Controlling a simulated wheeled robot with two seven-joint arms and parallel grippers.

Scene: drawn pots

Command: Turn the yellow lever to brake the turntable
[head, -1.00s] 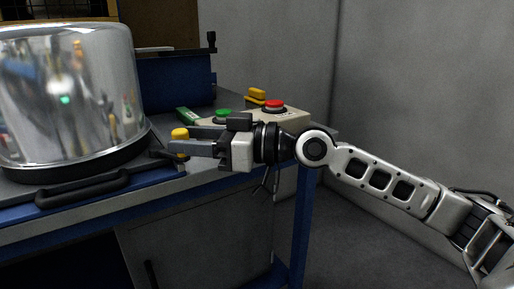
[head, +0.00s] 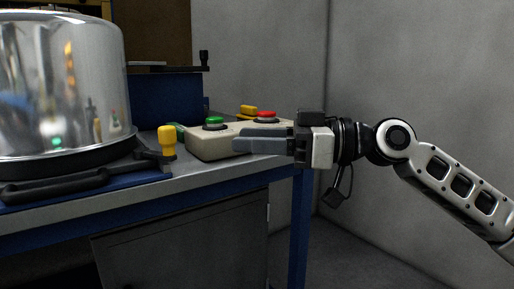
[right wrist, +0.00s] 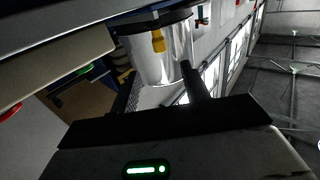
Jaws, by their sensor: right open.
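The yellow lever knob (head: 167,141) stands upright on a dark arm at the front edge of the bench, just right of the large shiny drum (head: 62,85). A dark base is under the drum; I cannot make out a separate turntable. My right gripper (head: 238,140) is to the right of the lever, pointing left at it, apart from it and empty. In the right wrist view the yellow knob (right wrist: 158,41) shows ahead, above the space between the open fingers (right wrist: 160,88), with the drum (right wrist: 155,65) behind it. My left gripper is not in view.
A beige control box (head: 200,146) with a green button (head: 214,122) and a red button (head: 265,116) sits behind my right gripper. A black handle (head: 70,184) lies along the bench front. A blue block (head: 165,97) stands behind. Floor right of the bench is clear.

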